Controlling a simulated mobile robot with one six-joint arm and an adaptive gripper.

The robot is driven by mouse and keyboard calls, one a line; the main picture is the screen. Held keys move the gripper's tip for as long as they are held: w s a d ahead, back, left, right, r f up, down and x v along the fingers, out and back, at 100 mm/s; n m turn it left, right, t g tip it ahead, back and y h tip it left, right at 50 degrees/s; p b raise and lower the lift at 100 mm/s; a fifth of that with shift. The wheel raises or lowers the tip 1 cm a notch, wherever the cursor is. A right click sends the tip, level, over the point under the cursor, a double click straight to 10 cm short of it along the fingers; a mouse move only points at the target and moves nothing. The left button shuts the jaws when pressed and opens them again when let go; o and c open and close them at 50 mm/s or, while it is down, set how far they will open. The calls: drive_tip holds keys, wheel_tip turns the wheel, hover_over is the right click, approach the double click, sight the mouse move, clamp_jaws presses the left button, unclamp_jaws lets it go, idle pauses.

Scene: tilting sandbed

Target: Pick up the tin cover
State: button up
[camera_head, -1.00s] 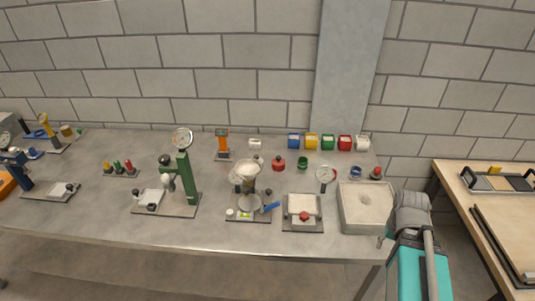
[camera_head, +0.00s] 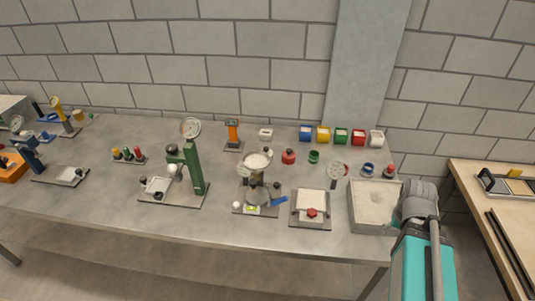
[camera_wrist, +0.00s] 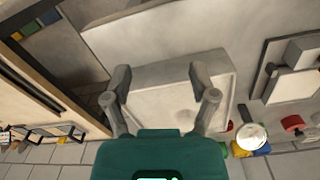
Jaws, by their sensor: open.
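I cannot tell for sure which item is the tin cover. Small round lidded items stand at the back right of the bench in the head view: a red one with a knob (camera_head: 288,157), a green one (camera_head: 314,157), a blue one (camera_head: 368,170) and another red one (camera_head: 389,171). My gripper (camera_wrist: 160,72) is open and empty in the wrist view, its fingers apart over the pale sand tray (camera_wrist: 150,72). In the head view its fingertips are not clearly visible. My arm stands at the right, beside the sand tray (camera_head: 374,206).
The grey bench (camera_head: 110,190) holds a green stand (camera_head: 193,169), a funnel stand (camera_head: 257,163) and a flat box with a red knob (camera_head: 311,200). A wooden table (camera_head: 485,215) is at the right.

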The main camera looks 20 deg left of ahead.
drive_tip(key=w+n+t+h, duration=0.1)
drive_tip(key=w, duration=0.2)
drive_tip(key=w+d+n+t+h+b, duration=0.1)
drive_tip(key=w, duration=0.2)
drive_tip(key=w+t+h, duration=0.1)
drive_tip(key=w, duration=0.2)
drive_tip(key=shift+d+r+n+t+h+b, duration=0.25)
drive_tip(key=shift+d+n+t+h+b, duration=0.05)
drive_tip(key=shift+d+n+t, duration=0.1)
drive_tip(key=w+a+r+n+t+b, duration=0.2)
drive_tip(key=w+a+r+n+t, duration=0.4)
drive_tip(key=w, duration=0.3)
drive_tip(key=w+a+r+n+t+b, duration=0.2)
drive_tip(key=w+a+r+n+t, duration=0.35)
drive_tip(key=w+a+n, duration=0.2)
drive_tip(key=w+a+f+n+t+y+b, duration=0.1)
drive_tip(key=w+a+n+y+b, duration=0.1)
drive_tip(key=a+n+y, duration=1.15)
drive_tip(key=s+a+f+n+g+b, duration=0.1)
drive_tip(key=a+f+n+g, duration=0.3)
drive_tip(key=a+n, duration=0.4)
drive_tip(key=s+a+f+n+g+b, duration=0.1)
drive_tip(key=s+a+f+n+g, duration=0.3)
drive_tip(key=a+f+n, duration=0.3)
drive_tip(key=a, duration=0.4)
drive_tip(key=shift+s+f+n+h, duration=0.2)
drive_tip(key=shift+f+n+h, duration=0.05)
drive_tip(key=shift+n+h, duration=0.15)
